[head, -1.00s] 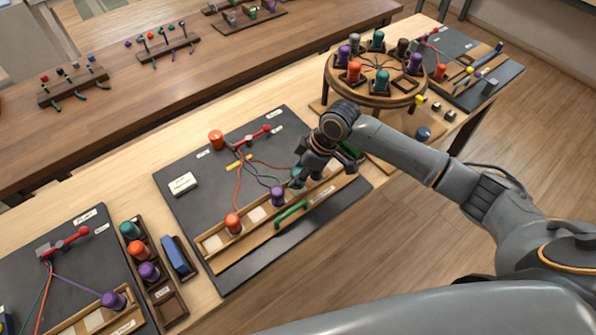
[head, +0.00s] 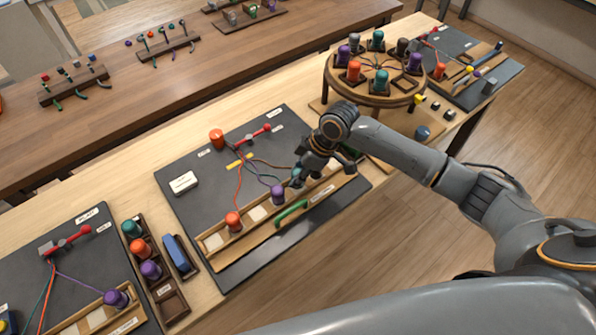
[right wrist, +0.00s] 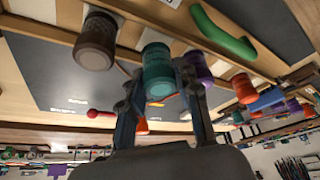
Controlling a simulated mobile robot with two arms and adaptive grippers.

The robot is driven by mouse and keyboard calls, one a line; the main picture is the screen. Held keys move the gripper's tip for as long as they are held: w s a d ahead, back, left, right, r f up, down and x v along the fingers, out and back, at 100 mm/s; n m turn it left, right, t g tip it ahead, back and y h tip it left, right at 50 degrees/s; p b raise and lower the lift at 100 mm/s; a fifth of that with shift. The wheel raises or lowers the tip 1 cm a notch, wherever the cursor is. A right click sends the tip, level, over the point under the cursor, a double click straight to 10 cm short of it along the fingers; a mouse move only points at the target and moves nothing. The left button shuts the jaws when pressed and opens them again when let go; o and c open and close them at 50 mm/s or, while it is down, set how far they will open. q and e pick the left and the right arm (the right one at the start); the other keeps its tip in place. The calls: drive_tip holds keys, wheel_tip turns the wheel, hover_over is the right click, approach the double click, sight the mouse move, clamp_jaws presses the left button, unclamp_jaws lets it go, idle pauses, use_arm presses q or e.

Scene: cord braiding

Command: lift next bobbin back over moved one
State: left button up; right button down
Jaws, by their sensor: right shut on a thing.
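My right gripper (head: 304,172) is over the right part of the wooden bobbin rail (head: 216,261) on the middle dark board. It is shut on a teal bobbin (right wrist: 157,70), which also shows at the fingertips in the head view (head: 296,178). A purple bobbin (head: 278,194) stands just left of it, and an orange bobbin (head: 232,221) is farther left on the rail. In the right wrist view a dark brown bobbin (right wrist: 95,42) is on the other side of the teal one. My arm hides that one in the head view. My left gripper is not in view.
A green handle (head: 291,211) lies along the rail's front. Behind are a red lever (head: 255,133), another orange bobbin (head: 217,138) and a white block (head: 184,183). A round braiding stand (head: 373,99) is at the right, and a bobbin tray (head: 174,304) at the left.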

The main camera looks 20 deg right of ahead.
drive_tip(key=shift+p, duration=0.7)
idle(0.8)
drive_tip(key=shift+f+b, duration=0.3)
drive_tip(key=shift+f, duration=0.55)
idle(0.4)
drive_tip(key=c, duration=0.9)
unclamp_jaws()
drive_tip(key=shift+r, duration=0.1)
